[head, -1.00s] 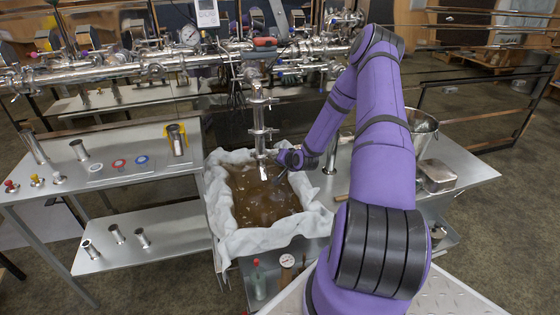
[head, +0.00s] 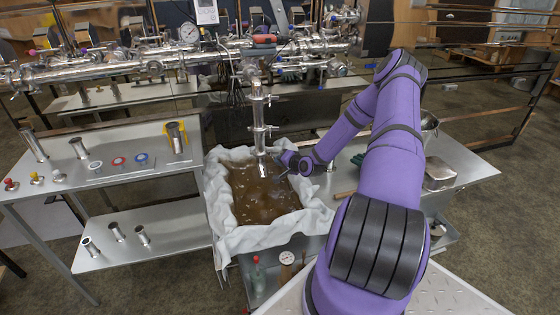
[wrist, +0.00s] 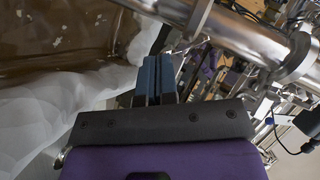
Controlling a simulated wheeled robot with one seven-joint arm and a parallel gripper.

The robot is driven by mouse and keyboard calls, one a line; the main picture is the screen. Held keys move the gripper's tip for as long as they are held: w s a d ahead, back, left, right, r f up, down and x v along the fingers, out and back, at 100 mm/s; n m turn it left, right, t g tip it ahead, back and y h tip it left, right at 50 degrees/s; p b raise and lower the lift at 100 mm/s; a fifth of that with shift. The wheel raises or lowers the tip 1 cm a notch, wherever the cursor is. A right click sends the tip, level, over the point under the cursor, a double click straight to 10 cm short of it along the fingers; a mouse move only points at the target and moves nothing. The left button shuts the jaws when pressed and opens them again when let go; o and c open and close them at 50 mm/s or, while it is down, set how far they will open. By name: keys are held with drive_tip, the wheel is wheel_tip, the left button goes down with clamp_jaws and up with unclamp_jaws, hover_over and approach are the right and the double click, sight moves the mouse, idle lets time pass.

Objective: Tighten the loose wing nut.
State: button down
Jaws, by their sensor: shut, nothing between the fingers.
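A steel vertical pipe (head: 258,120) hangs from the manifold over the cloth-lined basin, with clamps (head: 262,129) along it. Which clamp carries the loose wing nut, I cannot tell; the nut is too small to make out. My gripper (head: 283,168) is right of the pipe's lower end, low over the basin's edge. In the wrist view, its blue fingers (wrist: 155,74) are shut with nothing between them. A steel pipe (wrist: 245,38) with a clamp (wrist: 296,58) lies up and right of the fingertips, apart from them in the picture.
The basin holds brown liquid (head: 265,200) inside white cloth (head: 270,238). A steel table (head: 120,172) with fittings is at left. Another steel table (head: 465,165) with a metal box (head: 438,178) is at right. The horizontal manifold (head: 110,68) crosses behind.

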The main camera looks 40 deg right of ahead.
drive_tip(key=shift+w+a+f+m+t+y, duration=0.1)
drive_tip(key=shift+f+m+t+y, duration=0.2)
drive_tip(key=shift+m+t, duration=0.35)
drive_tip(key=shift+w+a+f+m+t+y, duration=0.1)
drive_tip(key=shift+f+m+t+y, duration=0.3)
drive_tip(key=shift+t, duration=0.35)
idle(0.6)
drive_tip(key=shift+a+f, duration=0.1)
drive_tip(key=shift+f, duration=0.05)
idle(1.6)
idle(0.4)
